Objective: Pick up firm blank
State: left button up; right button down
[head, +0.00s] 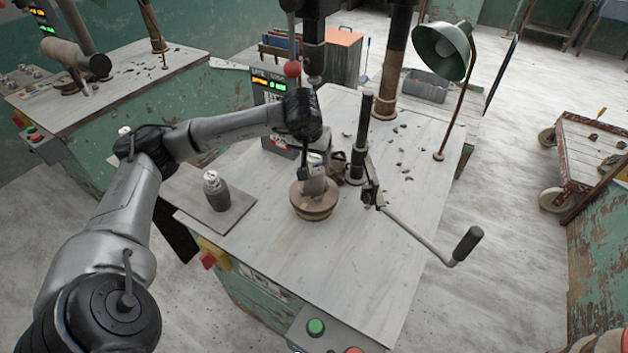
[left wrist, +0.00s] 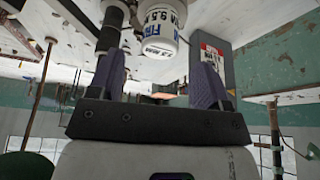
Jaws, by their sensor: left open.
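A grey blank with a white labelled top (head: 315,183) stands on a round brown wheel head (head: 313,208) on the bench. My left gripper (head: 312,170) is at the blank's upper part, pointing down. In the left wrist view its two fingers (left wrist: 158,72) are apart, with the blank beyond their tips and no grip showing. The far finger is partly hidden in the head view. My right gripper is not in view.
A second grey blank with a white top (head: 216,191) stands on a grey board (head: 236,212) at the left. A dark post (head: 360,140) and a crank handle (head: 425,235) stand right of the wheel head. Behind is a display box (head: 270,88). The bench front is clear.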

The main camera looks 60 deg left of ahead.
aim_at(314, 159)
pick_arm(q)
jog(key=shift+b+x, duration=0.6)
jog(key=shift+x, duration=2)
jog(key=shift+s+d+f, duration=0.1)
jog(key=shift+s+d, duration=0.05)
grip_shut()
